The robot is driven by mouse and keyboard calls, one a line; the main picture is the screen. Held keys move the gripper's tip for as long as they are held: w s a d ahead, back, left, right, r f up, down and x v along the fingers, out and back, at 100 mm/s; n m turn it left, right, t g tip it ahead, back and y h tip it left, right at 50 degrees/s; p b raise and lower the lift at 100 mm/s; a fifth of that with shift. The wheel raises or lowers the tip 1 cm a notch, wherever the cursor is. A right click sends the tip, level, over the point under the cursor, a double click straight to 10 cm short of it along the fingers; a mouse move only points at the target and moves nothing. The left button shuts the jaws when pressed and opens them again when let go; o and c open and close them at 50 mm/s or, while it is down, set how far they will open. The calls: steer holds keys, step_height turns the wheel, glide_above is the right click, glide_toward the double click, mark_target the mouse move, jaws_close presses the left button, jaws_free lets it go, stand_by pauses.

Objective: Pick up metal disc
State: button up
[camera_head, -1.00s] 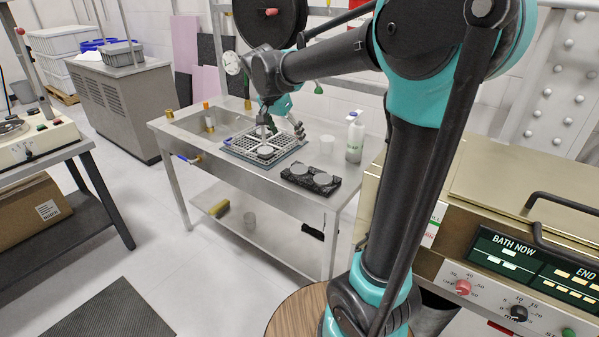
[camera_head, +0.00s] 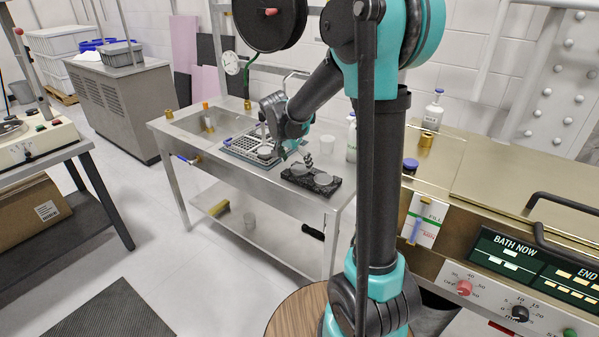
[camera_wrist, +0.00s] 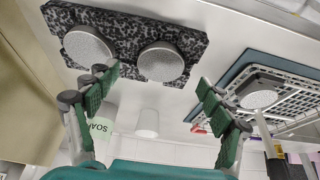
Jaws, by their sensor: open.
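Two round grey metal discs, one (camera_head: 299,171) nearer the tray and one (camera_head: 322,179) to its right, lie on a dark speckled block (camera_head: 332,188) on the metal bench. In the wrist view the same discs (camera_wrist: 160,62) (camera_wrist: 88,46) sit on the speckled block (camera_wrist: 120,22). My gripper (camera_head: 296,157) is open and empty, above the block's tray side. In the wrist view its green-padded fingers (camera_wrist: 151,79) are spread wide, apart from the discs.
A white soap bottle (camera_head: 351,140) and a white cup (camera_head: 327,145) stand behind the block. A sink (camera_head: 195,122) is at the bench's left. The brass-coloured bath machine (camera_head: 480,200) stands at the right. Bare bench lies in front of the tray.

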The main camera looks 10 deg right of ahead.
mark_target(299, 169)
steer(key=shift+x, duration=1.55)
steer(key=c, duration=1.3)
steer(key=shift+c, duration=0.2)
